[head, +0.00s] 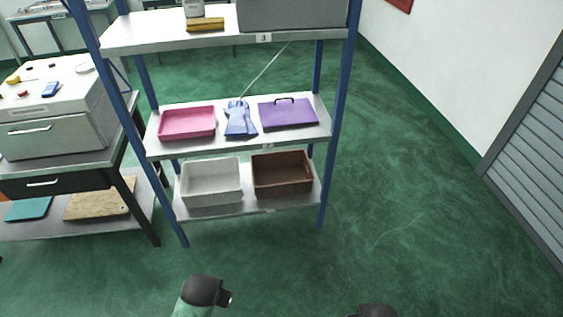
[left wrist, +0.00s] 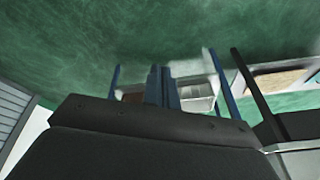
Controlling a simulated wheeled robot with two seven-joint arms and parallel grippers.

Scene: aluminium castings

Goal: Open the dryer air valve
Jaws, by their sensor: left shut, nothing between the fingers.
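I cannot make out a dryer air valve in either view. A white box-shaped unit (head: 55,133) with a front handle stands on the bench at the left of the head view. Small yellow, red and blue parts lie or are fixed on its top, too small to tell whether one is a valve. My left gripper (left wrist: 161,86) shows in the left wrist view, its fingers together and empty, pointing towards the floor and shelf. In the head view only dark arm parts of mine show at the bottom edge. My right gripper is out of view.
A blue-post shelf rack (head: 222,46) stands ahead. It holds a pink tray (head: 187,123), blue gloves (head: 240,119), a purple case (head: 288,113), a white bin (head: 211,182) and a brown bin (head: 282,174). Green floor (head: 410,205) is clear to the right, up to a grey slatted shutter (head: 535,150).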

